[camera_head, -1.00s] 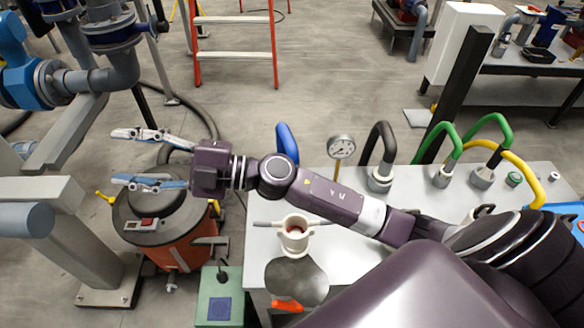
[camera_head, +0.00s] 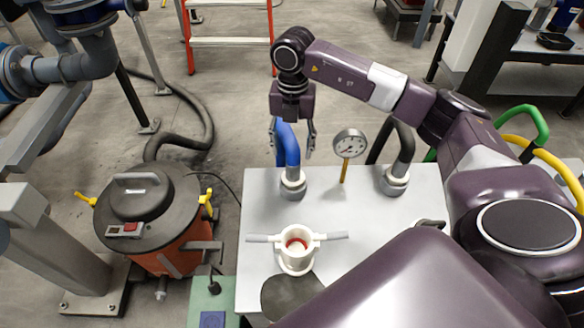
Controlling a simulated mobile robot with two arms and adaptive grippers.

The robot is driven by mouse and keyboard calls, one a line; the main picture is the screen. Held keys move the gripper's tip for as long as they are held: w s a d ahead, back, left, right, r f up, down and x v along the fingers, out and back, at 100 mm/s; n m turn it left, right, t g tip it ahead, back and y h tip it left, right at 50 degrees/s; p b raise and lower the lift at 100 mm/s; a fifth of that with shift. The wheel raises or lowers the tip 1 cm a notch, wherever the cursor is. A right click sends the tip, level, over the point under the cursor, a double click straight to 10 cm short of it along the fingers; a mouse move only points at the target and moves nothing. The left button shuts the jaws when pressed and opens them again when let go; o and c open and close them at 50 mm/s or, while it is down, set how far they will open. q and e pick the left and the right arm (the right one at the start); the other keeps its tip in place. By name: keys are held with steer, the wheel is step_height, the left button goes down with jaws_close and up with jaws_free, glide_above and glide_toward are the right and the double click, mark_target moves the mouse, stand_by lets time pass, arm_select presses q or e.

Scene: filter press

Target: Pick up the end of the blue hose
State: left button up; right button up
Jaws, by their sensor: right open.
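The blue hose (camera_head: 288,145) stands up from a grey metal fitting (camera_head: 292,184) at the back left of the white table. Its upper part reaches in below the palm of my right gripper (camera_head: 291,144). The right gripper points down and is open, with one finger to the left of the hose and one to the right. The right finger is clearly apart from the hose; whether the left one touches it I cannot tell. My left gripper is not in view.
A pressure gauge (camera_head: 349,144) on a yellow stem stands right of the hose. Beyond it are a black hose (camera_head: 404,146) and a green hose (camera_head: 524,123). A white two-handled cup (camera_head: 297,250) sits nearer on the table (camera_head: 350,215). An orange vacuum drum (camera_head: 180,250) stands left.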

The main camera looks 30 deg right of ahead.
mark_target(293, 167)
steer(key=shift+d+f, duration=0.25)
steer(key=shift+s+a+f, duration=0.1)
steer(key=shift+s+f, duration=0.05)
steer(key=shift+f, duration=0.05)
steer(key=shift+s+a+f+p, duration=0.15)
steer(key=shift+f+p, duration=0.2)
steer(key=shift+f, duration=0.3)
steer(key=shift+s+a+f+p, duration=0.15)
steer(key=shift+f+p, duration=0.15)
steer(key=shift+f, duration=0.3)
step_height(293, 167, down, 3)
steer(key=shift+r+p, duration=0.1)
steer(key=shift+p, duration=0.25)
steer(key=shift+f, duration=0.6)
steer(key=shift+c, duration=0.7)
steer(key=c, duration=0.5)
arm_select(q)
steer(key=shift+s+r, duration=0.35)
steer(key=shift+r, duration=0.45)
arm_select(e)
steer(key=shift+w, duration=0.1)
jaws_close()
